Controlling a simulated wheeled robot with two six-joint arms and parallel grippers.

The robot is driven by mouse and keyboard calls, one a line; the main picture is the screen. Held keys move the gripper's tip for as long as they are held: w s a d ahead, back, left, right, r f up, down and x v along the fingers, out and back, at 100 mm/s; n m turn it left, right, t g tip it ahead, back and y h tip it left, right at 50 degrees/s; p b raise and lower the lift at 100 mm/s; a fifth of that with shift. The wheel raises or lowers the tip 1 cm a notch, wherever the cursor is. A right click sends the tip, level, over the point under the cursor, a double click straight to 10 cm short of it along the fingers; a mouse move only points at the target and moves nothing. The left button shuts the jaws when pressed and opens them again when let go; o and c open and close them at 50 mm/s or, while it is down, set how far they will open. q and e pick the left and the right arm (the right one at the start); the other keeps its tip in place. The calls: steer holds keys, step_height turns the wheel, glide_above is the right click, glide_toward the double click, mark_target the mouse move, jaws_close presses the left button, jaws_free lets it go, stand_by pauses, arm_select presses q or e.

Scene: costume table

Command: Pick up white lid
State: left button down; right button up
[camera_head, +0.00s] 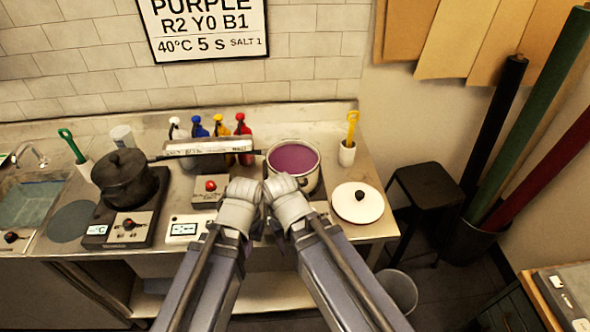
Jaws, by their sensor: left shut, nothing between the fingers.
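The white lid (345,209) with a dark knob lies flat on the steel counter, right of the pot. The pot (309,181) is pale and holds purple liquid, with no lid on it. My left gripper (244,186) is shut and empty, in front of the pot's left side. My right gripper (281,183) is close beside it, in front of the pot. Its fingertips are too unclear to tell open from shut. Both grippers are left of the lid and apart from it. They hide part of the pot's front and what lies beneath them.
A black pot (124,180) stands on a hot plate at left, its long handle reaching right. Colored bottles (243,127) stand at the back. A white cup (347,154) with a yellow tool stands behind the lid. A black stool (428,185) is right of the counter.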

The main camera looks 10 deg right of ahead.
steer(key=shift+o, duration=1.5)
steer(key=shift+m+t+y, duration=0.6)
steer(key=shift+y, duration=0.1)
steer(key=w+d, duration=0.3)
steer(key=w+d+r+p, duration=0.1)
steer(key=w+d, duration=0.2)
steer(key=d, duration=0.1)
steer(key=w+d+r+p, duration=0.1)
steer(key=w+d, duration=0.3)
steer(key=m+t+p, duration=0.1)
steer(key=t, duration=0.1)
glide_toward(361, 193)
steer(key=f, duration=0.1)
steer(key=b+x, duration=0.7)
steer(key=x, duration=0.1)
steer(key=shift+w+f, duration=0.1)
